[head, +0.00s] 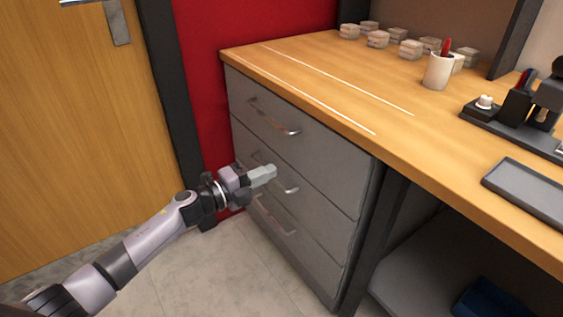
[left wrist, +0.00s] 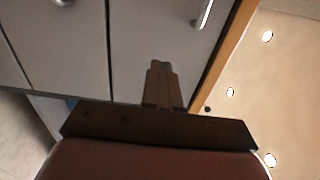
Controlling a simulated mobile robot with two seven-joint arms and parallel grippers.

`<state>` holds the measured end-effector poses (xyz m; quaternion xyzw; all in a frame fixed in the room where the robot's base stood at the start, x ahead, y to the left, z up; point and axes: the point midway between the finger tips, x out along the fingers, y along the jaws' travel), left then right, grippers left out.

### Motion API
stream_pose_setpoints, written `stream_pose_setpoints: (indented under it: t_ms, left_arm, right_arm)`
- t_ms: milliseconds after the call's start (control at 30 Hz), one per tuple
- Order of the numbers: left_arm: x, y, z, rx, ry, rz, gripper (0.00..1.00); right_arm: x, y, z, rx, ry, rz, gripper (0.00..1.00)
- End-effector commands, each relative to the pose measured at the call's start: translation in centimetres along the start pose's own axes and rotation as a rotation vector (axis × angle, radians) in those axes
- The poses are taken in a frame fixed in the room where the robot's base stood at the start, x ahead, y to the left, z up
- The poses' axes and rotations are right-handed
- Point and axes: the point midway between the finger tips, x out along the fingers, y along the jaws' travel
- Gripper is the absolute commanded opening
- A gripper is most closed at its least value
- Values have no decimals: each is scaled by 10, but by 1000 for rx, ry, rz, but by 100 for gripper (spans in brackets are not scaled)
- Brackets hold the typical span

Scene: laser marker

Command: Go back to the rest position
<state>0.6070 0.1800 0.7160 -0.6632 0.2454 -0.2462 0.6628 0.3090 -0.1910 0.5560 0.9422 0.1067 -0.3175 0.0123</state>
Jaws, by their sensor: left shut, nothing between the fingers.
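My left gripper (head: 262,174) is at the end of my left arm, in front of the grey drawer unit (head: 325,160) under the wooden desk. Its fingers are together with nothing between them. In the head view it overlaps the area of the middle drawer handle (head: 290,188); I cannot tell whether it touches the drawer front. In the left wrist view the shut fingers (left wrist: 160,72) point toward the grey drawer fronts (left wrist: 135,35). My right gripper is out of view.
Several small blocks (head: 378,39), a cup (head: 438,71) with a red item and a dark tray (head: 528,190) are on the desk (head: 340,75). A wooden door (head: 75,130) is at left. Bare floor (head: 215,275) lies in front of the drawers.

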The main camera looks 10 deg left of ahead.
Motion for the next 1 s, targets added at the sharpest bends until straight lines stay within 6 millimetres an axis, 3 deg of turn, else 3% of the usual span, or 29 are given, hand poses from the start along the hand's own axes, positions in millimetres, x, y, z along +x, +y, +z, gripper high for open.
stream_pose_setpoints:
  t_ms: [200, 567, 767, 1000]
  left_arm:
    - [-29, 0, 0, 0, 1, 1, 0]
    - [-39, 8, -11, -75, -26, -13, 0]
    - [-63, 41, -47, -432, -183, -48, 0]
    - [-121, 93, -93, -965, -456, -27, 0]
  right_arm:
    - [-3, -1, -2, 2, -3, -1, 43]
    - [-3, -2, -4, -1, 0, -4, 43]
    - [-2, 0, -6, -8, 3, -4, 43]
    - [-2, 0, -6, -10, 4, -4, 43]
